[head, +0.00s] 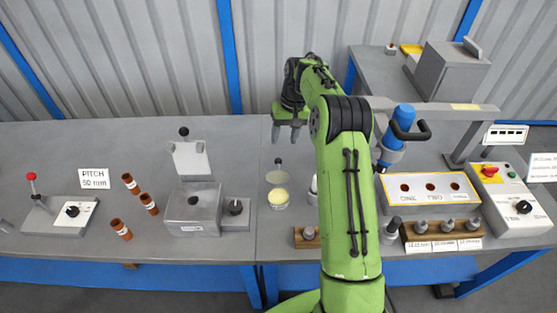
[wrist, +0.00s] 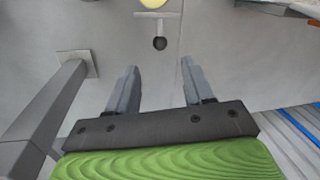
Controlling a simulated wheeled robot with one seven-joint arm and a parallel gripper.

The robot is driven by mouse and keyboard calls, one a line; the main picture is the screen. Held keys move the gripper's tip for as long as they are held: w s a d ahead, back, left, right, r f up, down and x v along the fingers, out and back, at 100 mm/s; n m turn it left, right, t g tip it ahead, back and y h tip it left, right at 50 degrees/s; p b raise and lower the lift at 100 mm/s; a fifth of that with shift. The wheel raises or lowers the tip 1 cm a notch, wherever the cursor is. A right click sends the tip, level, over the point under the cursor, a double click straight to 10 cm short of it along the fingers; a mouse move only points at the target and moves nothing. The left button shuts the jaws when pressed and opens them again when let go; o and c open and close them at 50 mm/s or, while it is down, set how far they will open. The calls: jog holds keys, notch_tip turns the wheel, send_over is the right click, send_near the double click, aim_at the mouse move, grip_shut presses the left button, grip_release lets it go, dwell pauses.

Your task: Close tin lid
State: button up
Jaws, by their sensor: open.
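A small round tin (head: 279,205) with pale yellow contents stands on the grey bench near the middle. Its lid (head: 276,177) is raised open at the tin's far side, with a dark knob (head: 278,161) beyond it. In the wrist view the yellow contents (wrist: 153,3) show at the top edge, partly cut off. The lid (wrist: 158,15) appears there nearly edge-on as a thin bar, with the knob (wrist: 159,43) on a short stem. My gripper (head: 286,139) is open and empty, beyond the lid. In the wrist view the knob lies just ahead of the gap between its fingertips (wrist: 159,65), apart from them.
A grey hinged box (head: 193,210) stands left of the tin, with a knob block (head: 236,213) between them. Right of the tin, my arm hides part of the bench. A grey post (wrist: 50,95) shows left in the wrist view.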

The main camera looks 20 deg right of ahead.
aim_at(279, 159)
jog(key=f, duration=0.3)
jog(key=a+f+b, duration=0.1)
jog(key=f, duration=0.5)
jog(key=shift+w+a+f, duration=0.1)
jog(key=shift+w+a, duration=0.05)
jog(key=shift+a, duration=0.15)
jog(key=shift+c, duration=0.4)
grip_shut()
